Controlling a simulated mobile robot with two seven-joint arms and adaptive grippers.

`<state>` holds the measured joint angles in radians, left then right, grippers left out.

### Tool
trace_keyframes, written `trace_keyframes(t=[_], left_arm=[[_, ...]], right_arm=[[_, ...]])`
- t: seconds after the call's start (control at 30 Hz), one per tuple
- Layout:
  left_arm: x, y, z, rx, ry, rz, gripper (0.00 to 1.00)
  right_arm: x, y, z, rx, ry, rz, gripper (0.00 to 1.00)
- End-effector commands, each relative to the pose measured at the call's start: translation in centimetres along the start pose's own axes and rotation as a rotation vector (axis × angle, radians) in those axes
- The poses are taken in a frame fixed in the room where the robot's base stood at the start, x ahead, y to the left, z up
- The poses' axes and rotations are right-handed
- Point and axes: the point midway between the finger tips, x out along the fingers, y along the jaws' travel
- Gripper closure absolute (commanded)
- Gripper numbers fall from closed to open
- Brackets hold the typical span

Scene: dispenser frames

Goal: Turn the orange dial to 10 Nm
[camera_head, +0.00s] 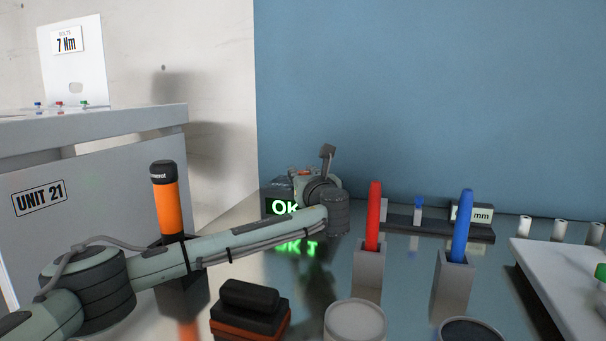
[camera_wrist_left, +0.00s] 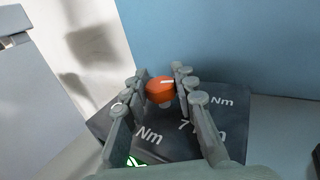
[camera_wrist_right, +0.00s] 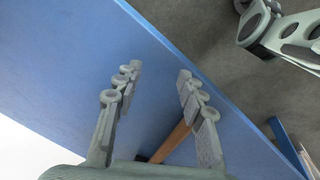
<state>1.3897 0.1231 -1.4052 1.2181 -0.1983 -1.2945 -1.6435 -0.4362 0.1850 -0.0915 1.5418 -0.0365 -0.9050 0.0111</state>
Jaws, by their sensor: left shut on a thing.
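The orange dial (camera_wrist_left: 160,91) sits on a dark plate (camera_wrist_left: 150,125) in the left wrist view. Its white mark points to the right in the picture. The plate carries white "Nm" labels; one reads 7 Nm, and the other numbers are hidden by fingers. My left gripper (camera_wrist_left: 157,79) has its fingers on both sides of the dial and is shut on it. In the head view, a little of the dial (camera_head: 305,172) shows beside the left gripper (camera_head: 322,165), above a lit green-white "OK" display (camera_head: 284,207). My right gripper (camera_wrist_right: 158,75) is open and empty.
A sign (camera_head: 67,42) reads "BOLTS 7 Nm". An orange-and-black tool (camera_head: 168,205) stands near my left arm. Red (camera_head: 374,215) and blue (camera_head: 463,225) handles stand in grey holders. A blue panel (camera_wrist_right: 75,80) and a brown bar (camera_wrist_right: 172,142) lie beyond my right gripper.

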Motion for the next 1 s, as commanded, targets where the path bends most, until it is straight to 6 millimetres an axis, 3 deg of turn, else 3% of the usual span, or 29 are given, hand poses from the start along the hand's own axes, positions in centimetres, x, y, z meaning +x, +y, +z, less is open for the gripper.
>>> trace_keyframes(t=[0.33,0.37,0.53,0.83,1.0], left_arm=[[0.0,0.0,-0.1,0.002,0.001,0.003,1.0],[0.0,0.0,-0.1,0.002,0.001,0.003,0.71],[0.0,0.0,-0.1,0.001,0.001,0.002,0.51],[-0.2,0.0,0.0,0.001,0.0,0.001,0.51],[-2.2,-0.1,-0.1,0.0,0.001,-0.002,0.51]], right_arm=[[0.0,-0.5,-0.1,0.006,0.001,-0.007,0.6],[0.0,-0.6,-0.1,0.006,0.001,-0.009,0.6],[0.0,-0.9,-0.1,0.009,0.001,-0.013,0.6],[0.0,-0.2,0.4,0.001,-0.006,-0.004,0.6],[0.0,-0.3,0.3,0.002,-0.004,-0.005,0.6]])
